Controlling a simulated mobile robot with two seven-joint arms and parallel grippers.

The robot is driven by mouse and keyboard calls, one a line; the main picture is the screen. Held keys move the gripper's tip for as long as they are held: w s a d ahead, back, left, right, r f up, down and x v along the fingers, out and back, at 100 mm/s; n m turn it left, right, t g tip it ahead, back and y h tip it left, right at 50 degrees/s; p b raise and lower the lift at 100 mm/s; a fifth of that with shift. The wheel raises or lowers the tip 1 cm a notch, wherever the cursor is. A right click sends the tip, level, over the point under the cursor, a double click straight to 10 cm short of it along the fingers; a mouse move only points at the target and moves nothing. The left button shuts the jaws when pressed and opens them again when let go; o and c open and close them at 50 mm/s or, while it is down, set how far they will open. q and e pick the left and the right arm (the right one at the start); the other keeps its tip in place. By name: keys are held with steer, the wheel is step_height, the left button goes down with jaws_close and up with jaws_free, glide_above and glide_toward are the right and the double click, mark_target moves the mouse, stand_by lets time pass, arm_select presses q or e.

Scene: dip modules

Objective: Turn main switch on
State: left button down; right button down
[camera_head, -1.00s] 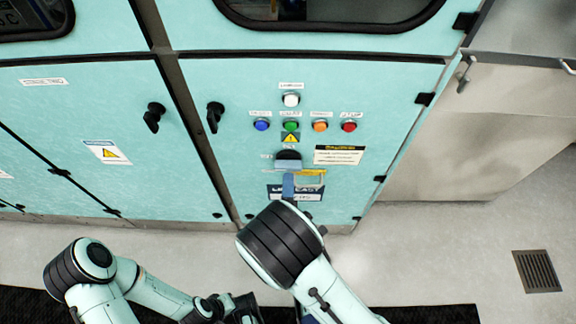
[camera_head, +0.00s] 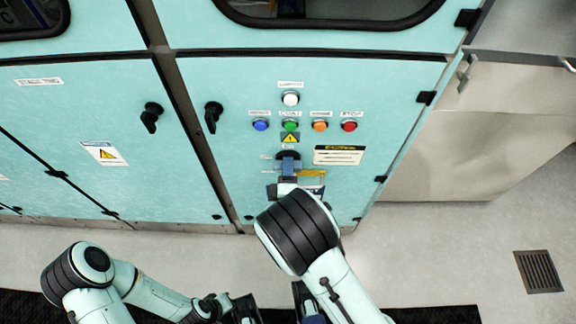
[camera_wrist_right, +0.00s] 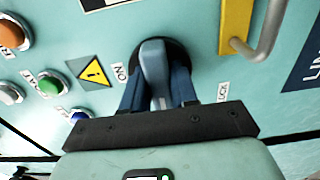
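The main switch (camera_head: 288,157) is a dark round rotary base on the turquoise cabinet door, below the coloured buttons. In the right wrist view its grey-blue handle (camera_wrist_right: 156,66) stands between the two blue fingers of my right gripper (camera_wrist_right: 158,92). The fingers flank the handle closely; whether they press on it I cannot tell. An ON label (camera_wrist_right: 120,71) is left of the handle and a LOCK label (camera_wrist_right: 223,92) right of it. In the head view my right gripper (camera_head: 289,167) covers the switch's lower part. My left gripper (camera_head: 240,308) is low at the bottom edge, its fingers unclear.
A white (camera_head: 290,99), a blue (camera_head: 261,124), a green (camera_head: 290,124), an orange (camera_head: 320,124) and a red button (camera_head: 349,124) sit above the switch. A yellow hasp with a metal loop (camera_wrist_right: 268,32) is close beside my right gripper. Black door handles (camera_head: 212,116) are to the left.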

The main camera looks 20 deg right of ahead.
arm_select(q)
steer(key=shift+s+r, duration=0.1)
arm_select(e)
steer(key=shift+m, duration=3.1)
steer(key=m, duration=0.2)
steer(key=shift+m, duration=0.4)
steer(key=m, duration=0.2)
steer(key=shift+f+m+b, duration=0.1)
steer(key=shift+m+b, duration=0.2)
steer(key=shift+b, duration=0.05)
steer(key=m+b, duration=0.1)
steer(key=m, duration=0.1)
steer(key=shift+m, duration=0.3)
arm_select(q)
steer(key=w+a+f+t+b, duration=0.1)
steer(key=w+a+f, duration=0.1)
steer(key=w, duration=0.3)
steer(key=shift+a+f+y, duration=0.2)
steer(key=shift+f+y, duration=0.2)
steer(key=shift+f, duration=0.45)
arm_select(e)
steer(key=shift+m, duration=1.9)
arm_select(q)
steer(key=shift+t, duration=0.3)
